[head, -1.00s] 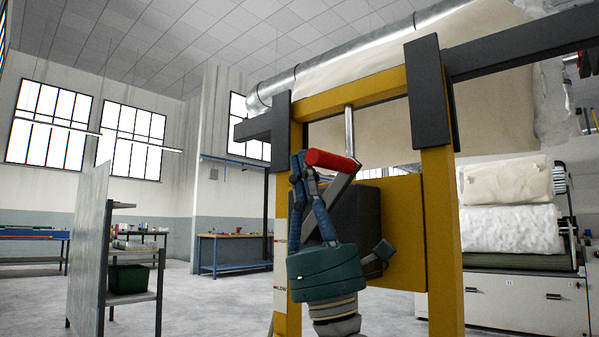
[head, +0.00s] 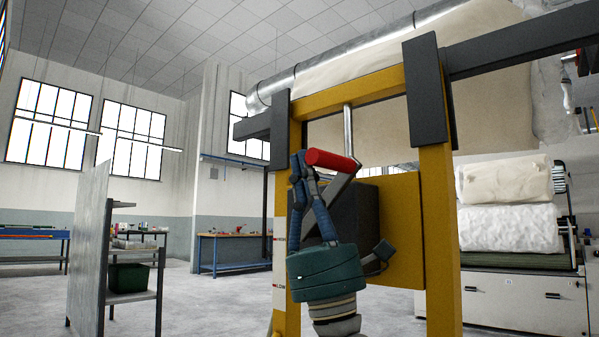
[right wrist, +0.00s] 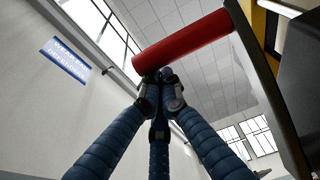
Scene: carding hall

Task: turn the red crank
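The red crank handle (head: 332,160) is a red cylinder on a grey crank arm (head: 343,183), in front of a dark box on a yellow frame. It crosses the top of the right wrist view (right wrist: 186,46). My right gripper (head: 299,160) has a teal palm and blue fingers pointing up, with the tips beside the handle's left end. In the right wrist view its fingertips (right wrist: 160,82) are drawn together just under that end, with the handle not between them. I cannot tell whether they touch it. My left gripper is not in view.
The yellow frame (head: 436,220) with dark brackets stands close around the crank. A grey panel and shelf (head: 133,296) with a green bin stand at left. A blue workbench (head: 232,236) is behind. Fibre rolls (head: 508,228) lie on a white machine at right. Floor between is clear.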

